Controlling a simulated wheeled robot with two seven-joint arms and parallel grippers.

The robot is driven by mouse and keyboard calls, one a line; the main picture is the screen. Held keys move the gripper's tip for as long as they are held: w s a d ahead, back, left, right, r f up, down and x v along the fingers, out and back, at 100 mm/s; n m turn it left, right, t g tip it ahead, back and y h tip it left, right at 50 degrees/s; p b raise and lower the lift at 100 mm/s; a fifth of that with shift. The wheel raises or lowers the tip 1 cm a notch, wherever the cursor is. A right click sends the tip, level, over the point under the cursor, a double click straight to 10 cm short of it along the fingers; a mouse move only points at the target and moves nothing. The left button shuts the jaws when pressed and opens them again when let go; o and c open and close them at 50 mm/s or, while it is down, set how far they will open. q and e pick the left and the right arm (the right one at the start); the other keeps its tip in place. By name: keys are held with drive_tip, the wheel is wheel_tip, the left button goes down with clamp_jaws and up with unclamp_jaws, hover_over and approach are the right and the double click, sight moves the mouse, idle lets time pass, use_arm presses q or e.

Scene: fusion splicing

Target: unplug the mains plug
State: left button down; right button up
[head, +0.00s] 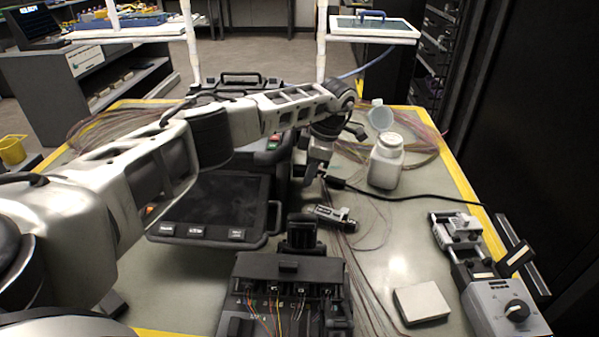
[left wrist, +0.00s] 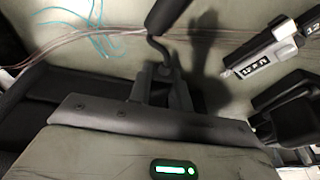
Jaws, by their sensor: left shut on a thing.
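My left gripper (head: 318,176) reaches down over the middle of the table, right of the black device with a screen (head: 215,203). It is shut on a small dark piece, which I take to be the mains plug (head: 334,183), at the end of a black cable (head: 420,195) running right. In the left wrist view, my left gripper (left wrist: 163,92) has both fingers around a dark hooked piece (left wrist: 156,46) that leads up to a thick black cylinder (left wrist: 168,12). The fingers hide part of the piece, and I cannot tell whether it sits in a socket. My right gripper is not in view.
A white bottle (head: 386,163) stands right of the gripper. A grey tool (head: 331,218) lies just in front, also in the left wrist view (left wrist: 262,52). A black box with wires (head: 288,290), a pale block (head: 421,303) and a dial unit (head: 505,305) stand nearer. Loose fibres cross the table.

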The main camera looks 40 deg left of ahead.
sight(315, 196)
use_arm(q)
drive_tip(key=shift+w+d, duration=0.2)
drive_tip(key=shift+d, duration=0.15)
drive_tip(key=shift+w+d+b, duration=0.15)
drive_tip(key=shift+d+b, duration=0.1)
drive_tip(key=shift+b, duration=0.15)
drive_tip(key=shift+w+d, duration=0.1)
drive_tip(key=shift+d, duration=0.1)
drive_tip(key=shift+s+d+p, duration=0.3)
drive_tip(key=shift+s+p, duration=0.1)
drive_tip(key=shift+p, duration=0.4)
drive_tip(key=shift+s+d+p, duration=0.65)
drive_tip(key=shift+s+p, duration=0.15)
drive_tip(key=shift+p, duration=0.5)
drive_tip(key=shift+b+x, duration=0.65)
drive_tip(key=shift+x, duration=0.2)
drive_tip(key=c, duration=1.2)
unclamp_jaws()
drive_tip(key=shift+d, duration=0.25)
